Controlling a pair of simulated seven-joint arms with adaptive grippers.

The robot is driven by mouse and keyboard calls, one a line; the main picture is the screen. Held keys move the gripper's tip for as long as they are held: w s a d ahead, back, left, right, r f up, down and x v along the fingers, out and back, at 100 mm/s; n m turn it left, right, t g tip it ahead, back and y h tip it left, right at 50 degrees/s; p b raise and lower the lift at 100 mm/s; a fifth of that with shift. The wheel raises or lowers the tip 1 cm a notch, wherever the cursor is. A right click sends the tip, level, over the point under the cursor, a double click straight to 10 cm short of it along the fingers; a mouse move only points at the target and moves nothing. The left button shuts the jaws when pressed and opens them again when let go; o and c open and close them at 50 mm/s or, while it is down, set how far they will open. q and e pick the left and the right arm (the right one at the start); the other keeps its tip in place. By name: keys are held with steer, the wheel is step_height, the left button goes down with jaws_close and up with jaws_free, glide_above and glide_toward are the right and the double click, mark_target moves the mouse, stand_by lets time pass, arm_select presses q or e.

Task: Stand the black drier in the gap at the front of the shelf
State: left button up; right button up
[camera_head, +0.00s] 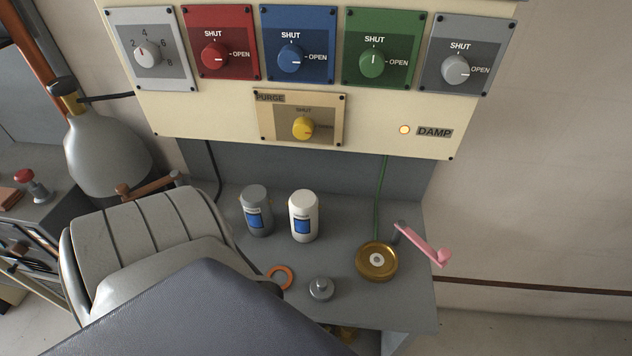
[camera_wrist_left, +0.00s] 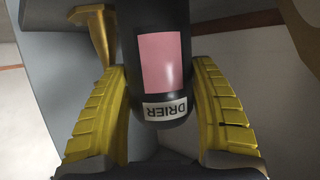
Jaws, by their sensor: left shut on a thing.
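The black drier (camera_wrist_left: 157,75) is a dark cylinder with a pink patch and a white label reading DRIER, upside down in the left wrist view. My left gripper (camera_wrist_left: 156,88) has its yellow ribbed fingers closed on either side of it. In the head view my grey arm hides the drier; a small yellow bit shows at the shelf's front edge. The grey shelf (camera_head: 345,275) sits below the panel. A grey canister (camera_head: 257,212) and a white canister (camera_head: 303,215) stand upright side by side on it. My right gripper is not in view.
An orange ring (camera_head: 288,270) and a small grey knobbed part (camera_head: 321,289) lie near the shelf's front. A brass wheel (camera_head: 375,273) and a pink-handled crank (camera_head: 430,247) are at the right. The cream panel with dials (camera_head: 215,128) overhangs the back.

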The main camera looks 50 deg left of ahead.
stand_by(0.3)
arm_select(q)
steer(key=o, duration=1.6)
steer(key=shift+f, duration=0.15)
steer(key=shift+s, duration=0.1)
steer(key=v, duration=1.2)
